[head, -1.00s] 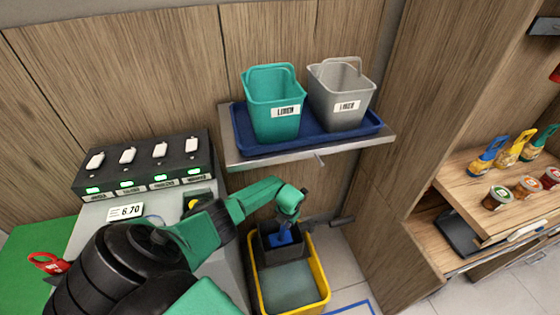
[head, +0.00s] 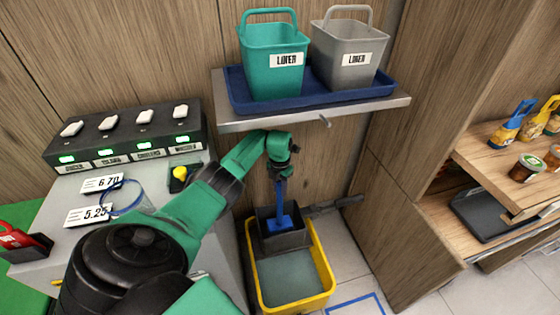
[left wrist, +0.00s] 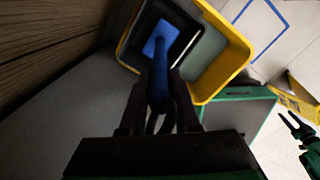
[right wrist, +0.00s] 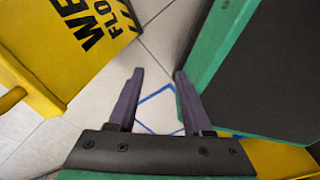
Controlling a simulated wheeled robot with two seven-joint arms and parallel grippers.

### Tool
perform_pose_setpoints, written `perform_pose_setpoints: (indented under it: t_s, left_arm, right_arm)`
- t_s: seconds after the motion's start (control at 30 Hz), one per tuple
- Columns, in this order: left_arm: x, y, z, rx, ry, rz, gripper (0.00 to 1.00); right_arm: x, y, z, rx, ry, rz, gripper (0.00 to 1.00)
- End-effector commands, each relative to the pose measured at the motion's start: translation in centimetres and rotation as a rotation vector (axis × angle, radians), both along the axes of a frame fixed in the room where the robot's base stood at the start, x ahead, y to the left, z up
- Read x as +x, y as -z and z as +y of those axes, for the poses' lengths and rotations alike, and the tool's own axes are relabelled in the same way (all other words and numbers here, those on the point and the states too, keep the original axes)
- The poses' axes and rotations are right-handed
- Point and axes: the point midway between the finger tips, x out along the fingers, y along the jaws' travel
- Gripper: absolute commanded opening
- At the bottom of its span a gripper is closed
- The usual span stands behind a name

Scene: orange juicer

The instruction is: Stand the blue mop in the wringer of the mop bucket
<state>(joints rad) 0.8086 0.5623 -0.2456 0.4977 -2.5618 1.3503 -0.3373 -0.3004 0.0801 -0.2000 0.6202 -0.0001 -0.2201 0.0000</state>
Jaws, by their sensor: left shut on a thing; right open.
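The blue mop (head: 281,221) is upright, with its short handle in my left gripper (head: 281,178). The gripper is shut on the handle, above the bucket. The grey wringer (head: 267,239) sits at the back of the yellow mop bucket (head: 325,262). The mop's blue head appears over or inside the wringer's opening; I cannot tell how deep. In the left wrist view the mop head (left wrist: 156,48) lies within the wringer's dark outline, and the bucket rim (left wrist: 238,60) is to the right. My right gripper (right wrist: 158,75) is open and empty over the floor.
A shelf (head: 235,126) with a blue tray (head: 238,98), a green bin (head: 272,72) and a grey bin (head: 345,75) is above the bucket. A grey counter stands left of it. A yellow wet-floor sign (right wrist: 85,40) is near my right gripper.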

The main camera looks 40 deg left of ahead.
Motion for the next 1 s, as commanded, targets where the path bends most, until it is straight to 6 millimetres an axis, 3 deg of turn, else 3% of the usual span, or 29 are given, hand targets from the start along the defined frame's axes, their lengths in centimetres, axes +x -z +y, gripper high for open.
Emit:
perform_pose_setpoints:
  t_s: [0.87, 0.9, 0.97, 1.0]
  left_arm:
    - [0.1, 1.3, 0.0, 0.001, 0.000, -0.005, 0.00]
    - [0.1, 1.4, 0.0, 0.001, 0.000, -0.003, 0.42]
    - [0.1, 1.4, 0.0, 0.001, 0.000, -0.003, 0.60]
    - [0.1, 1.4, 0.0, 0.001, 0.000, -0.003, 0.60]
  right_arm:
    - [0.0, 1.6, 0.0, 0.000, 0.000, 0.000, 0.50]
    - [0.0, 1.6, 0.0, 0.000, 0.000, 0.000, 0.50]
    - [0.0, 1.6, 0.0, 0.000, 0.000, 0.000, 0.50]
    - [0.0, 1.6, 0.0, 0.000, 0.000, 0.000, 0.50]
